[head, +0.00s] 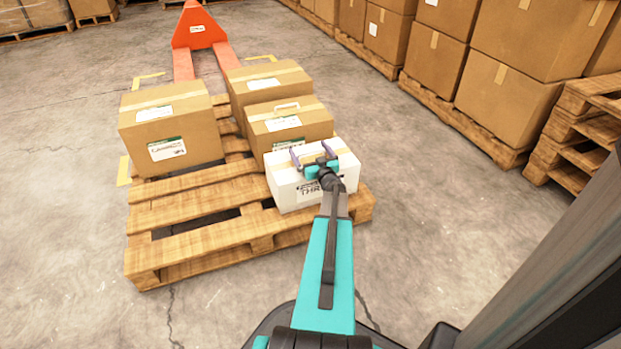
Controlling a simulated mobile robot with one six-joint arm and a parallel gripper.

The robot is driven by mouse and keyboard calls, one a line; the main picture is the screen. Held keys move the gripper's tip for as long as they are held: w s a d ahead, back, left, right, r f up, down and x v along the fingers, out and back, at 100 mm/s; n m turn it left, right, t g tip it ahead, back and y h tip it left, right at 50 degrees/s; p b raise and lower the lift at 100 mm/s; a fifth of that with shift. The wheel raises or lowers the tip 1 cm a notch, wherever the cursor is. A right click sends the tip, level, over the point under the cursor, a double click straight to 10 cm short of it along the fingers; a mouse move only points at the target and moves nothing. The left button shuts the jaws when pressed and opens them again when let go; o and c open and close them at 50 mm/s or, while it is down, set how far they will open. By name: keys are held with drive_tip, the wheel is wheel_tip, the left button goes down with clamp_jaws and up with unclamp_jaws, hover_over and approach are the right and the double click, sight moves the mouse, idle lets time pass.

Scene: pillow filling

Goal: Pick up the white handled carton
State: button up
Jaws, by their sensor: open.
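The white carton (288,193) sits at the right side of the wooden pallet (190,215), nearest the pallet's right front corner. It has tan tape along its top and dark print on its front. My gripper (312,155) is over the carton's top with its two purple fingers apart, one to each side. I cannot tell whether the fingers touch the carton. The carton's handle is not clearly visible, and my gripper and arm cover part of its top and front.
A brown carton with a white handle (287,124) stands right behind the white one. Another brown carton (262,82) is behind that, and a large one (170,130) stands to the left. An orange pallet jack (198,28) is at the far end. Stacked boxes (507,90) line the right.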

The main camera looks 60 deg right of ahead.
drive_tip(key=shift+x, duration=1)
drive_tip(key=c, duration=1.6)
drive_tip(key=shift+r, duration=0.15)
drive_tip(key=shift+c, duration=1)
drive_tip(key=shift+r, duration=0.15)
drive_tip(key=shift+r+p, duration=1.2)
drive_tip(key=shift+r, duration=0.55)
drive_tip(key=s+p, duration=0.2)
drive_tip(key=s, duration=0.3)
drive_tip(key=s+p, duration=0.2)
drive_tip(key=s, duration=0.3)
drive_tip(key=s+d+r+p, duration=0.1)
drive_tip(key=s, duration=0.5)
drive_tip(key=shift+r+p, duration=0.1)
drive_tip(key=shift+p, duration=0.3)
